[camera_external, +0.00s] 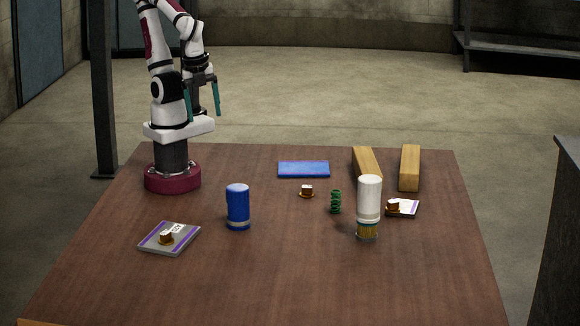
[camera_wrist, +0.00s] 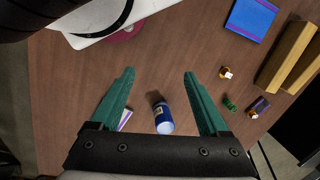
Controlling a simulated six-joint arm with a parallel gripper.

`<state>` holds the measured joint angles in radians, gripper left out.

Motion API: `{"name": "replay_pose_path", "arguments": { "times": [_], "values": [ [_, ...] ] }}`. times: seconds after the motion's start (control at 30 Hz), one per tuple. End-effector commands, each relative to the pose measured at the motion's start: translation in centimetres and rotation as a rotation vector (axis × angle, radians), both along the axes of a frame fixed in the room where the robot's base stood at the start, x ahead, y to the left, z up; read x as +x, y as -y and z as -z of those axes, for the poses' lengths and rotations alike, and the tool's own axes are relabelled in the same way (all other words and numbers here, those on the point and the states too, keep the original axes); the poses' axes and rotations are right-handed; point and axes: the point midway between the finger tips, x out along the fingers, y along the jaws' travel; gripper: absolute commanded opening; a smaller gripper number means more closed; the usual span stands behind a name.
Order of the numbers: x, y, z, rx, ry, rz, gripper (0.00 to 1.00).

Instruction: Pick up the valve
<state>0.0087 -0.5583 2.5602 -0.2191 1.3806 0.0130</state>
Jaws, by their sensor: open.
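No object is clearly recognisable as a valve. Small brown-and-white pieces with gold-coloured bases are on the table: one lies bare on the wood (camera_external: 307,190), one on a purple-and-grey booklet (camera_external: 166,237), and one on a small dark-and-white booklet at the right (camera_external: 393,205). The bare piece also shows in the wrist view (camera_wrist: 226,73). A green coil spring (camera_external: 336,202) stands near the middle right and shows in the wrist view (camera_wrist: 229,104). My gripper (camera_external: 203,113) is open and empty, high above the table's back left. Its two teal fingers are apart in the wrist view (camera_wrist: 158,74).
A blue can (camera_external: 238,207) and a taller white cylinder (camera_external: 369,197) stand on the brown table (camera_external: 270,275). A blue book (camera_external: 304,169) and two wooden blocks (camera_external: 366,163) (camera_external: 409,168) lie at the back. The front of the table is clear.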

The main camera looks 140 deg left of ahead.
Motion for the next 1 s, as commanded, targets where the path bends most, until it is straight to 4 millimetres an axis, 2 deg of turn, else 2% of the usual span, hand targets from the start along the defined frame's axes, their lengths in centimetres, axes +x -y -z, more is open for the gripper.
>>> {"name": "replay_pose_path", "arguments": {
  "times": [0.33,0.47,0.77,0.87,0.97,1.0],
  "values": [
    [0.0,0.0,0.0,0.000,0.000,0.000,0.79],
    [0.0,0.0,0.0,0.000,0.000,0.000,0.57],
    [0.3,-0.3,-0.1,0.016,-0.008,0.007,0.57],
    [2.8,-3.1,-0.5,0.139,-0.071,0.081,0.57],
    [8.9,-8.0,-0.8,0.372,-0.185,0.258,0.57],
    [12.0,-9.9,-0.6,0.471,-0.234,0.347,0.57]
  ]
}}
